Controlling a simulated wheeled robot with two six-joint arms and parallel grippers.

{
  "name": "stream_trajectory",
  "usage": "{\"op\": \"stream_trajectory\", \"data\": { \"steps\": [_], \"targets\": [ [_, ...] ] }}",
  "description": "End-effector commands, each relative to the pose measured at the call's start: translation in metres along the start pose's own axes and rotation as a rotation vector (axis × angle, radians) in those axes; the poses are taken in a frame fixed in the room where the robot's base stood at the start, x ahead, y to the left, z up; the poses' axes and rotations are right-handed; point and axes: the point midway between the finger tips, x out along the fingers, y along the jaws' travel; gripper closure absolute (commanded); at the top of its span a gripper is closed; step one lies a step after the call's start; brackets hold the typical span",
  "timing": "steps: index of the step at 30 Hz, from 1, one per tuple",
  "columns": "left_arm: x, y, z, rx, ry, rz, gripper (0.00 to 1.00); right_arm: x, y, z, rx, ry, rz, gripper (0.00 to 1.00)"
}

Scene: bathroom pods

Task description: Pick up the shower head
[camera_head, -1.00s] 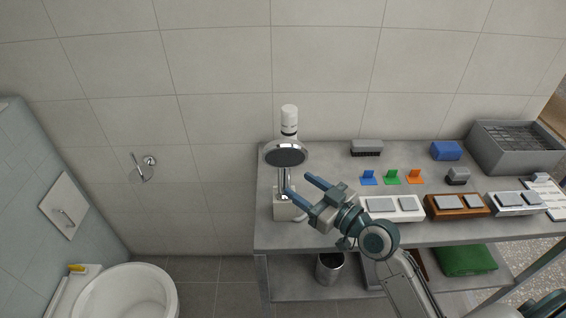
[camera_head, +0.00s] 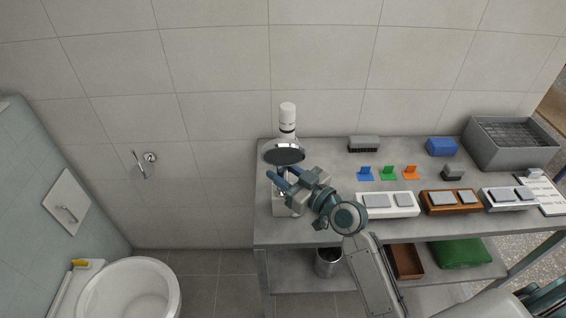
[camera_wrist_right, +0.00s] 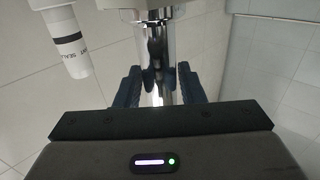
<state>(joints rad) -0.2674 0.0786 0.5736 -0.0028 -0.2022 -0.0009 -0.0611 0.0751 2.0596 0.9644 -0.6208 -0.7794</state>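The shower head (camera_head: 284,153) has a round dark face with a chrome rim. It stands upright by its chrome handle in a white block-like holder (camera_head: 283,208) at the shelf's left end. My right gripper (camera_head: 274,180) is at the handle, just below the head. In the right wrist view, the chrome handle (camera_wrist_right: 157,50) runs between the two blue fingers, with one on each side. The fingers look apart, and no firm contact can be made out. The arm hides part of the holder. My left gripper is not in view.
A white bottle (camera_head: 287,115) stands close behind the shower head. White and brown trays (camera_head: 452,208), small coloured hooks (camera_head: 388,174), a brush (camera_head: 363,144) and a grey crate (camera_head: 510,157) sit farther right on the grey shelf (camera_head: 330,160). A toilet (camera_head: 130,290) stands at the left.

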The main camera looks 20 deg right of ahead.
Motion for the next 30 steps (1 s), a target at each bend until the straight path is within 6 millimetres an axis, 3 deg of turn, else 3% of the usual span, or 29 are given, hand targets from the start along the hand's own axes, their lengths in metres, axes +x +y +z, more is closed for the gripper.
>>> {"op": "stream_trajectory", "data": {
  "steps": [1, 5, 14, 24, 30],
  "targets": [
    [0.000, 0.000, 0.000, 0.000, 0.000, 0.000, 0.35, 0.000, 0.000, 0.000, 0.000, 0.000, 0.000, 0.75],
    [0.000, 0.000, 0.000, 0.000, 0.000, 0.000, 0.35, 0.000, 0.000, 0.000, 0.000, 0.000, 0.000, 1.00],
    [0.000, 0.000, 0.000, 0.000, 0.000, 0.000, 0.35, 0.000, 0.000, -0.007, -0.003, 0.003, -0.001, 1.00],
    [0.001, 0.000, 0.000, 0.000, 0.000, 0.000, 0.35, 0.000, 0.000, -0.071, -0.006, 0.006, -0.001, 1.00],
    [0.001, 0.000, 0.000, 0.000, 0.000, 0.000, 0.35, 0.000, 0.000, -0.096, -0.003, 0.003, -0.001, 1.00]
  ]
}}
